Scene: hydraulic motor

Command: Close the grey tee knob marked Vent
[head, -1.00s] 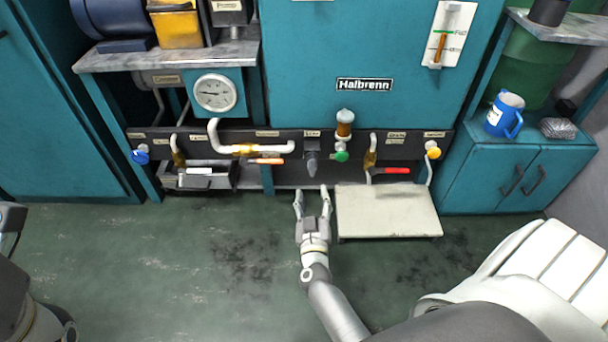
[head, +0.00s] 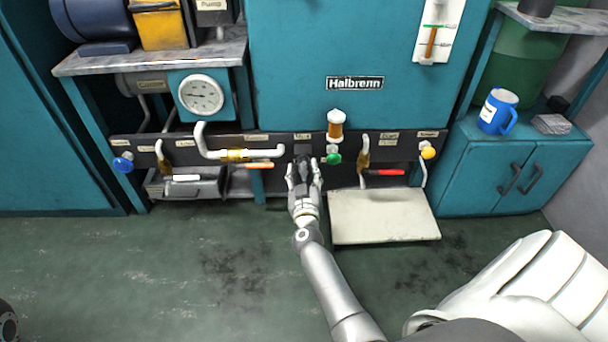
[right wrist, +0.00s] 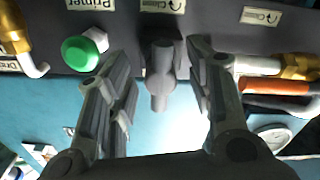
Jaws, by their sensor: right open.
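The grey tee knob (head: 303,157) sits on the dark panel below the Halbrenn sign, largely hidden by my right gripper in the head view. In the right wrist view the tee knob (right wrist: 161,72) shows clearly, its grey stem and crossbar pointing out from the panel. My right gripper (head: 304,170) is open, with one finger on each side of the knob. The right wrist view shows a gap between the knob and both fingers (right wrist: 160,100). My left gripper is not in view.
A green knob (head: 334,158) under an amber sight glass is close on the right. An orange-handled valve (head: 258,166) is on the left, a red-handled one (head: 385,172) farther right. A pale platform (head: 384,215) stands below right. The floor in front is clear.

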